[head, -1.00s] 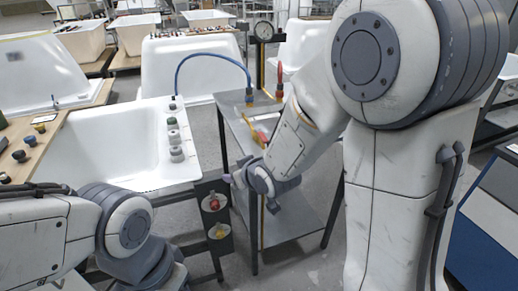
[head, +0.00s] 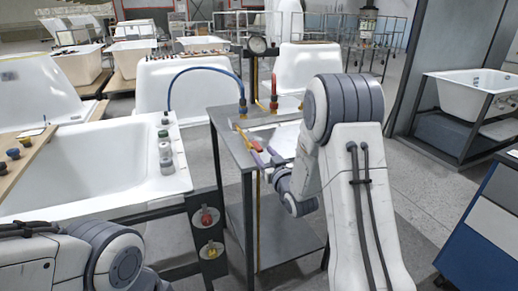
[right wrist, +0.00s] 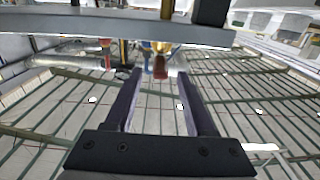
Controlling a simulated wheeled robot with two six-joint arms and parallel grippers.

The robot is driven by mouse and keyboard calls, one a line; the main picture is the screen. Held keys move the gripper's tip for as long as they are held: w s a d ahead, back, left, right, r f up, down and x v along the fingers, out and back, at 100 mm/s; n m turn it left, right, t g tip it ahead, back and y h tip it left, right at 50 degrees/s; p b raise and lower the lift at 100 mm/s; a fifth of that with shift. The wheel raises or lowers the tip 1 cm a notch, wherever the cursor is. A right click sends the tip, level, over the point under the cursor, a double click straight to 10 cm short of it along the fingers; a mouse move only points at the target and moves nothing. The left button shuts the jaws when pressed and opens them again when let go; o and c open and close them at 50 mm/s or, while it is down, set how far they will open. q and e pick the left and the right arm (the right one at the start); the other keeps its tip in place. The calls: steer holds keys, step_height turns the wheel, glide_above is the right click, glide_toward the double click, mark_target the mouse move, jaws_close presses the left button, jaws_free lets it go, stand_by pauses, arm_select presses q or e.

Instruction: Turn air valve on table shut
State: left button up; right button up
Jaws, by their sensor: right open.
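The grey metal table (head: 226,122) stands in the middle of the head view. A small valve with a red-and-yellow handle (head: 256,146) lies at its near edge. In the right wrist view, the red handle (right wrist: 160,70) with brass fitting shows at the far end between my finger tips. My right gripper (head: 264,155) is open, its fingers close to the handle at the table's edge. It also shows in the right wrist view (right wrist: 160,82). I cannot tell if the fingers touch the handle. My left arm is at bottom left, its gripper out of view.
A blue hose (head: 205,70) arches to a fitting on the table. A gauge (head: 257,45) on a post and a red upright handle (head: 274,90) stand behind. A white tub (head: 100,165) with bottles is left. A red knob (head: 206,217) sits on a front bracket.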

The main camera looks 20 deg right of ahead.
mark_target(261, 151)
steer(key=shift+w+a, duration=0.1)
steer(key=shift+w, duration=1.6)
jaws_close()
